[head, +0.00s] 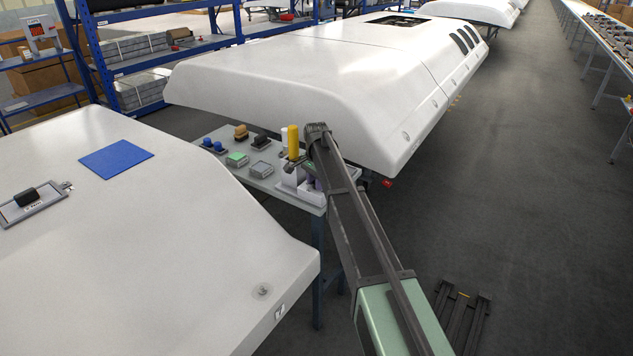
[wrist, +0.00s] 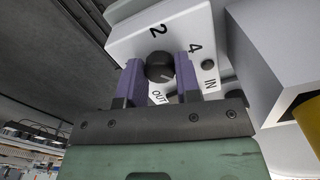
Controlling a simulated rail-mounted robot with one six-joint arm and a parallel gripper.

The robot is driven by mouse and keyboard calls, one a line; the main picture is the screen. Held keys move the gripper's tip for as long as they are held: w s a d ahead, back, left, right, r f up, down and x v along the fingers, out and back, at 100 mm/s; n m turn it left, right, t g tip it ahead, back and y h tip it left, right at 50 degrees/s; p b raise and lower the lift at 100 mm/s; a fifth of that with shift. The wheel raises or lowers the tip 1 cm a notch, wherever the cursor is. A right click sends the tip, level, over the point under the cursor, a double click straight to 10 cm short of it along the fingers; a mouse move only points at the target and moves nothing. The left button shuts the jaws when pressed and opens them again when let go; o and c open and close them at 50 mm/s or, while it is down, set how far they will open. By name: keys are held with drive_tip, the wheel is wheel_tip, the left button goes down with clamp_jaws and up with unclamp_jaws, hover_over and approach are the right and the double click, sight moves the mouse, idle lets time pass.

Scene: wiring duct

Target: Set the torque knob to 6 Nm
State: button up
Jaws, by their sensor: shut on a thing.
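The torque knob (wrist: 159,62) is round and black in the wrist view, on the sloped face of a white box (wrist: 125,48). The face shows the printed marks 2, 4, IN and OUT; no 6 is visible. A small light mark shows low on the knob, but its exact setting is unclear. My gripper (wrist: 160,75) has its two purple fingers on either side of the knob and is shut on it. In the head view the white box (head: 288,188) stands at the near right end of the bench, and my arm hides the knob.
The grey bench (head: 262,182) also holds a green block (head: 236,159), a grey block (head: 261,170), blue knobs and a yellow cylinder (head: 293,140) close beside my arm. Large white shells flank the bench. Open floor (head: 480,180) lies at the right.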

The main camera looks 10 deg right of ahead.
drive_tip(key=shift+m, duration=1.6)
drive_tip(key=o, duration=0.9)
drive_tip(key=shift+o, duration=0.2)
drive_tip(key=shift+r, duration=0.1)
wheel_tip(320, 180, up, 11)
drive_tip(key=p, duration=1.1)
drive_tip(key=shift+f, duration=0.2)
